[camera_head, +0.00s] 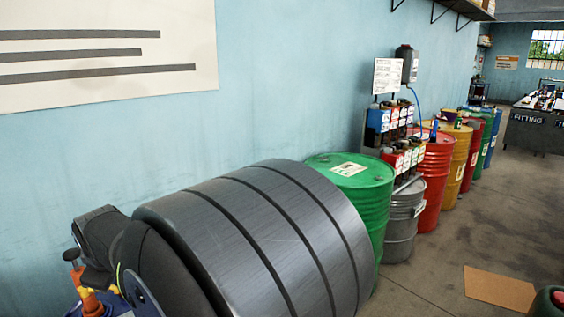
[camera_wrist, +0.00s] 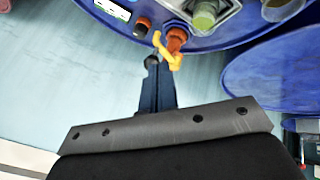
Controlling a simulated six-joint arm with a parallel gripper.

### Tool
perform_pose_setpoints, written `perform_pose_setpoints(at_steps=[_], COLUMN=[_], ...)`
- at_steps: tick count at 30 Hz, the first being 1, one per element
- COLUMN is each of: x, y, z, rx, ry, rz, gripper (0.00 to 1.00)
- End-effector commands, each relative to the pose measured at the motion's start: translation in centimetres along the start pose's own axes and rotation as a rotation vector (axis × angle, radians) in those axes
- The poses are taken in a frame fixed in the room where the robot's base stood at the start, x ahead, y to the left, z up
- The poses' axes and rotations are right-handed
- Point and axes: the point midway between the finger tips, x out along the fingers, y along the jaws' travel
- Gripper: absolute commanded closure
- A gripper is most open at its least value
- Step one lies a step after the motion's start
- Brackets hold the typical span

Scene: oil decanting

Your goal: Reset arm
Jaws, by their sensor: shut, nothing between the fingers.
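My gripper (camera_wrist: 152,64) points up the middle of the wrist view, with its narrow dark fingers together and nothing between them. Its tips appear close to the yellow handle of an orange tap (camera_wrist: 176,40) on a blue drum (camera_wrist: 225,32); I cannot tell whether they touch. In the head view, my dark arm fills the lower left and hides what lies behind it. An orange tap (camera_head: 90,300) with a yellow part shows at the lower left edge there.
A green drum (camera_head: 350,172), a grey drum (camera_head: 402,225), a red drum (camera_head: 434,175) and more drums line the wall. A rack of small containers (camera_head: 392,120) stands behind them. Cardboard (camera_head: 498,288) lies on the otherwise largely open floor at right.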

Motion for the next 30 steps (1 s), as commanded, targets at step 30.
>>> perform_pose_setpoints(at_steps=[30], x=[5.7], y=[-0.2], z=[-1.9], rx=[-0.003], ry=[-0.001], rz=[-0.003], gripper=[1.00])
